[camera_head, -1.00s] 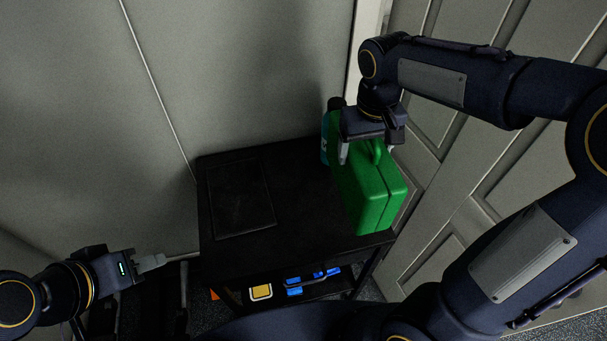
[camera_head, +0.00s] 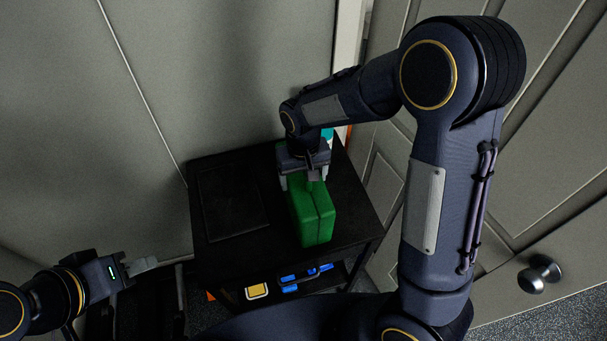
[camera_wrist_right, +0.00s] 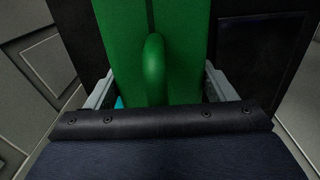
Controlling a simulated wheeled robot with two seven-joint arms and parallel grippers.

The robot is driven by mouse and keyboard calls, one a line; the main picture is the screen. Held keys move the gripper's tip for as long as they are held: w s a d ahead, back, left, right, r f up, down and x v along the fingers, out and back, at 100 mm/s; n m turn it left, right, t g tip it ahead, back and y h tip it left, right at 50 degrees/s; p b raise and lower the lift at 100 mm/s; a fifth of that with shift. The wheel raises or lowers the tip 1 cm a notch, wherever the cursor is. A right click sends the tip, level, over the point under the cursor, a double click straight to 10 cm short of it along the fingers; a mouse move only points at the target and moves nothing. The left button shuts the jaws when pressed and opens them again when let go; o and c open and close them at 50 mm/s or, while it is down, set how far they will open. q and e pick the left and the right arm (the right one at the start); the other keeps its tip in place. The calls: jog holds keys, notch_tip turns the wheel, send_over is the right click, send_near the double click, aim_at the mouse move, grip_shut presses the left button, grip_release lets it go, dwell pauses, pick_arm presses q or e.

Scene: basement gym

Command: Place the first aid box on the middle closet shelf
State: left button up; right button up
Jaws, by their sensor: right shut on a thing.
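The first aid box (camera_head: 313,212) is a green case with a handle on top, upright over the right half of a black cart's top. My right gripper (camera_head: 304,182) is above it, shut on it, with one finger on each side. In the right wrist view the green box (camera_wrist_right: 185,60) and its handle lie between the two fingers (camera_wrist_right: 158,92). Whether the box touches the cart top cannot be told. My left gripper (camera_head: 148,264) is at the lower left, away from the box; its finger gap is not clear. No closet shelf can be made out.
The black cart (camera_head: 270,160) has a dark flat panel (camera_head: 231,200) on its top left and blue items (camera_head: 290,279) on a lower shelf. A teal bottle (camera_head: 327,134) is partly hidden behind my right gripper. A panelled door with a knob (camera_head: 539,273) is at right.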

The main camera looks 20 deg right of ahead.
jog(key=shift+f, duration=0.15)
jog(key=o, duration=1.9)
jog(key=shift+c, duration=0.2)
